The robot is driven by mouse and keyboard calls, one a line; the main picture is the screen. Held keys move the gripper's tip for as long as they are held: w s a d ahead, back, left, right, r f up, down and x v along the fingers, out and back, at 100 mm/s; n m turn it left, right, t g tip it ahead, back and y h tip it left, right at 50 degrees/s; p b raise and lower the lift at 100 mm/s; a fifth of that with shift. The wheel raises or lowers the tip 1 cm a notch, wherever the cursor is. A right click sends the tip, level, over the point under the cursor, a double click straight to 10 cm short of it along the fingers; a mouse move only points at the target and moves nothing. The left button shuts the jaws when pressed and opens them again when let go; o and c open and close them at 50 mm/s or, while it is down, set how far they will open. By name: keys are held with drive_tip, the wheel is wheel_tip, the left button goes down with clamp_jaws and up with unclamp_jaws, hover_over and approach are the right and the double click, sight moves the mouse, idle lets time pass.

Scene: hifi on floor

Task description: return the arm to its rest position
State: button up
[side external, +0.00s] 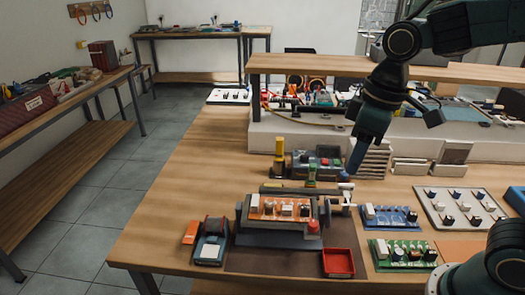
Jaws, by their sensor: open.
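My arm reaches in from the upper right in the side external view. My gripper (356,160) points down over the workbench, behind and to the right of the orange circuit board (281,207). The fingers are small and dark here with a bluish tip, and the gripper is open. I see nothing held between them. The orange board sits in a grey holder (277,238). The gripper appears near the back of a rod on this holder, but I cannot tell the gap.
A blue board (389,217), a green board (402,253) and a red tray (338,263) lie nearby. A grey plate with knobs (459,207) is to the right. A raised wooden shelf (400,69) stands behind.

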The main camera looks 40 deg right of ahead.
drive_tip(key=s+d+r+m+t, duration=0.1)
drive_tip(key=s+d+m+t, duration=0.2)
drive_tip(key=s, duration=0.7)
drive_tip(key=shift+s+d+r+m+t+h, duration=0.2)
drive_tip(key=shift+d+m+t+h, duration=0.15)
drive_tip(key=shift+d+m, duration=0.5)
drive_tip(key=shift+w+d, duration=0.1)
drive_tip(key=shift+d, duration=0.05)
